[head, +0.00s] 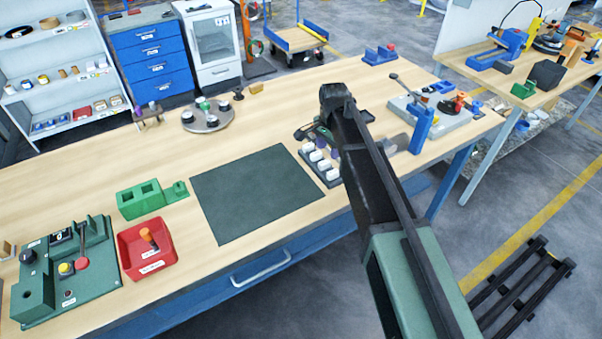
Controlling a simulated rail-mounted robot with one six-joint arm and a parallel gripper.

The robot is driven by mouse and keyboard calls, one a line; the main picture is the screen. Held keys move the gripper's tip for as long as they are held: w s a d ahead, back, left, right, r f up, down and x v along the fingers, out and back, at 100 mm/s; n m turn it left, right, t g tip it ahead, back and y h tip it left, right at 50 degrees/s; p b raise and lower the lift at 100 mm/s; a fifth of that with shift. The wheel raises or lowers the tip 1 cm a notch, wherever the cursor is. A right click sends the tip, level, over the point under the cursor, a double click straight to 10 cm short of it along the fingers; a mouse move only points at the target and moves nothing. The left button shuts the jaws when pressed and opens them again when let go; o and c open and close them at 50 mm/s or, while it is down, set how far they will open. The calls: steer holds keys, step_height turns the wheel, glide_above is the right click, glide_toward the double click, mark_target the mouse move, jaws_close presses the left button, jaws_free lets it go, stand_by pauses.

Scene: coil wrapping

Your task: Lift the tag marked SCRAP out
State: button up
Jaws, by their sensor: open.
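A dark rack (332,180) stands on the bench right of the green mat, with several small white pieces (315,156) in it that may be tags. Their markings are too small to read, so I cannot tell which one is marked SCRAP. My gripper (306,131) is at the far end of my arm, just beyond the rack, small and dark. It looks open, with nothing visible in it. My arm crosses the bench and hides what lies right of the rack.
A dark green mat (255,195) lies bare mid-bench. Left are a green block (140,200), a red labelled bin (148,262) and a green control panel (75,285). A round tray (207,118) stands behind. A grey fixture with a blue post (421,130) is at right.

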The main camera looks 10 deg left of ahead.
mark_target(331, 173)
steer(key=shift+m, duration=0.8)
steer(key=f+b, duration=0.2)
steer(key=d+f+b, duration=0.1)
steer(key=f, duration=0.1)
steer(key=f+b, duration=0.2)
steer(key=shift+w+d+b, duration=0.1)
steer(key=shift+d+b, duration=0.15)
steer(key=shift+b, duration=0.1)
step_height(331, 173, down, 6)
steer(key=b, duration=0.5)
steer(key=shift+a+r, duration=0.1)
steer(key=shift+r, duration=0.35)
jaws_close()
